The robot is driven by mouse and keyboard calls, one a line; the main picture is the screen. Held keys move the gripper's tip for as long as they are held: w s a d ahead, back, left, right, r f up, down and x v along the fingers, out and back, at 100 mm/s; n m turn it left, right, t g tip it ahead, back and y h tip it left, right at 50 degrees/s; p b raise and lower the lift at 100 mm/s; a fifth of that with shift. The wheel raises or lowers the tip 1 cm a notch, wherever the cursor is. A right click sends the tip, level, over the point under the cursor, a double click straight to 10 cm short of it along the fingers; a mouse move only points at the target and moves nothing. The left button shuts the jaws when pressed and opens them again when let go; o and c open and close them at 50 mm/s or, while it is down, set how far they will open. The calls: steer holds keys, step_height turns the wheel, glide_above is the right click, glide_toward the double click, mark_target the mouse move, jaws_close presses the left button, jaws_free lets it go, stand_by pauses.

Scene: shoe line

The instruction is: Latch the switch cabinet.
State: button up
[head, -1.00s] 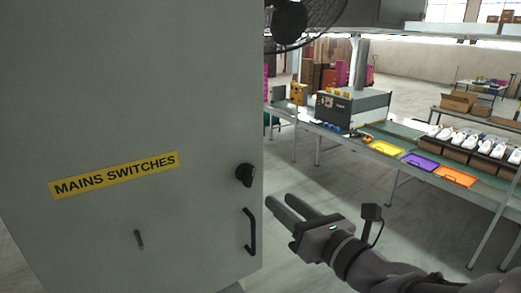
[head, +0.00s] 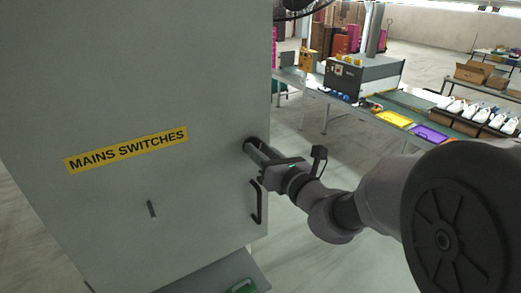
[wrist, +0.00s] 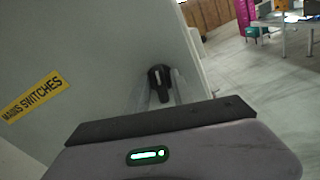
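The grey switch cabinet (head: 130,80) fills the left of the head view, with a yellow "MAINS SWITCHES" label (head: 125,150); its door looks closed or nearly so. The black latch knob (head: 249,143) sits near the door's right edge, above a black pull handle (head: 257,204). My gripper (head: 262,150) is at the knob and partly hides it. In the wrist view, the knob (wrist: 160,75) shows between my two fingers, its grip pointing roughly downward. The fingers look apart, one on each side, with a small gap; contact cannot be made out.
A green item (head: 243,286) lies at the cabinet's foot. Floor between is clear.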

steer(key=shift+f+n+b, duration=0.3)
steer(key=shift+n+b, duration=0.3)
steer(key=shift+b, duration=0.55)
jaws_close()
steer(key=shift+r+n+b, duration=0.25)
steer(key=shift+n+b, duration=0.5)
steer(key=shift+n, duration=0.15)
steer(key=o, duration=0.7)
jaws_free()
steer(key=shift+o, duration=0.2)
steer(key=shift+s, duration=0.1)
